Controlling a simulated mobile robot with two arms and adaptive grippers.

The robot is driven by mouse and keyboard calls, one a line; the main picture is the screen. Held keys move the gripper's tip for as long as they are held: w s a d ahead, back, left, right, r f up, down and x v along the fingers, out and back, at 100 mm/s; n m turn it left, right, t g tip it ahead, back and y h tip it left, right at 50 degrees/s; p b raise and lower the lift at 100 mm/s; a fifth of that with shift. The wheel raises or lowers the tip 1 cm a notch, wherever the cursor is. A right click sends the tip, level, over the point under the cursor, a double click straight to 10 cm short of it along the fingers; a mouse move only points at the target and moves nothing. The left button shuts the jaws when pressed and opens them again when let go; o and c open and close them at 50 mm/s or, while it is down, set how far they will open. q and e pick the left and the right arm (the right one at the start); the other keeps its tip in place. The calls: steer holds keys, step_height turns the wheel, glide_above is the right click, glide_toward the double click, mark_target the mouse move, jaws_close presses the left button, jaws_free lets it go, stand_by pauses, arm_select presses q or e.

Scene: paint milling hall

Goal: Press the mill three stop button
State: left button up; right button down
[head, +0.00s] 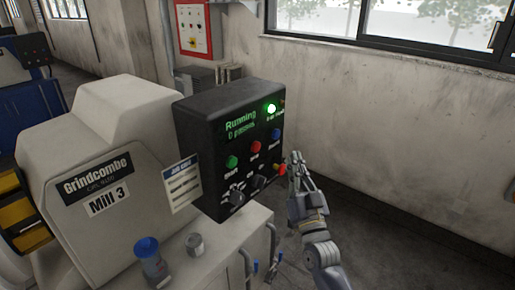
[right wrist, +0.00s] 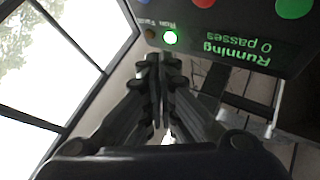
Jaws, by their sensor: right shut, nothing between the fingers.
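The black control box (head: 215,110) of Mill 3 stands on the machine's bench. Its display (head: 240,125) reads "Running", with "0 passes" clear in the right wrist view, and the green run lamp (head: 270,107) is lit. The red stop button (head: 255,147) sits between the green start button (head: 231,161) and a blue button (head: 276,134). In the right wrist view the red button (right wrist: 203,3) is partly cut off at the top edge. My right gripper (head: 294,158) is shut and empty, just right of the panel, apart from the stop button. My left gripper is not in view.
Two dark knobs (head: 237,197) and a red and yellow button (head: 279,170) sit low on the panel. A job card (head: 183,184) stands left of the box. A blue-capped jar (head: 148,250) and metal cup (head: 195,244) stand on the bench. The wall side is clear.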

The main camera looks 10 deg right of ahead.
mark_target(256, 147)
steer(key=w+a+b, duration=0.2)
steer(key=w+a, duration=0.3)
steer(key=w, duration=0.1)
steer(key=shift+w+a+b, duration=0.15)
steer(key=shift+w+b, duration=0.2)
steer(key=shift+b, duration=0.05)
stand_by(1.2)
steer(key=shift+w+a, duration=0.25)
steer(key=shift+w, duration=0.05)
steer(key=shift+w+a+b, duration=0.3)
steer(key=shift+w+b, duration=0.05)
stand_by(0.9)
steer(key=shift+d, duration=0.1)
steer(key=shift+s+d+p, duration=0.45)
steer(key=shift+s, duration=0.25)
